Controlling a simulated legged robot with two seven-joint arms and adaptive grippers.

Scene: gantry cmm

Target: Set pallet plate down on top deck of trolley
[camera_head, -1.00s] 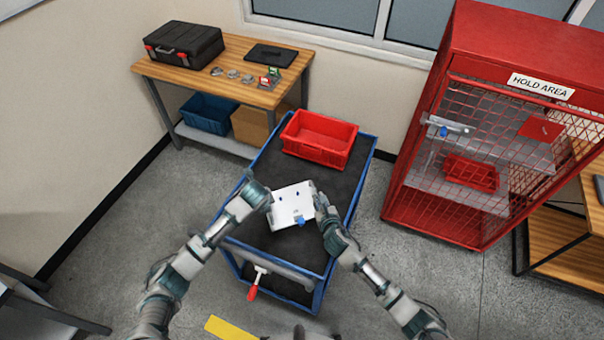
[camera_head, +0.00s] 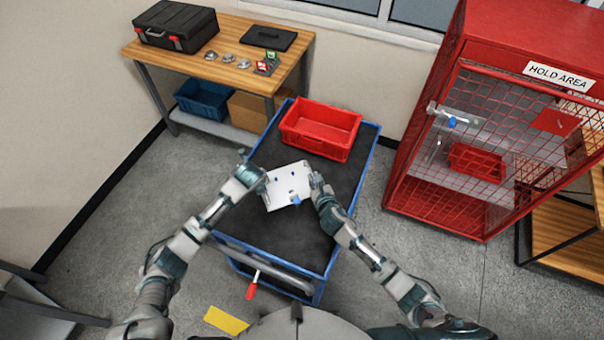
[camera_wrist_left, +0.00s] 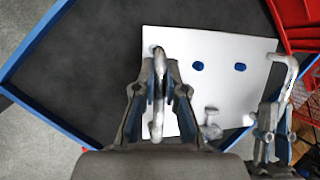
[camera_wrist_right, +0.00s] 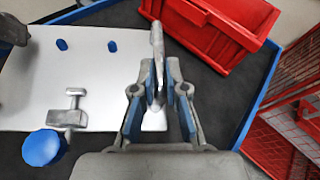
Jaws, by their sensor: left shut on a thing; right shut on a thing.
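The white pallet plate (camera_head: 287,188) is held between my two grippers over the dark top deck (camera_head: 270,240) of the blue-framed trolley. It has two blue oval marks and a clamp with a blue knob (camera_wrist_right: 43,148), seen in the right wrist view. My left gripper (camera_wrist_left: 160,95) is shut on the handle at the plate's left side. My right gripper (camera_wrist_right: 158,92) is shut on the handle at the right side. The plate looks roughly level. Whether its underside touches the deck cannot be told.
A red bin (camera_head: 320,128) stands on the trolley's far end, just beyond the plate. The near part of the deck is clear. A red hold-area cage (camera_head: 490,130) stands at right, and a wooden bench (camera_head: 200,65) stands behind left.

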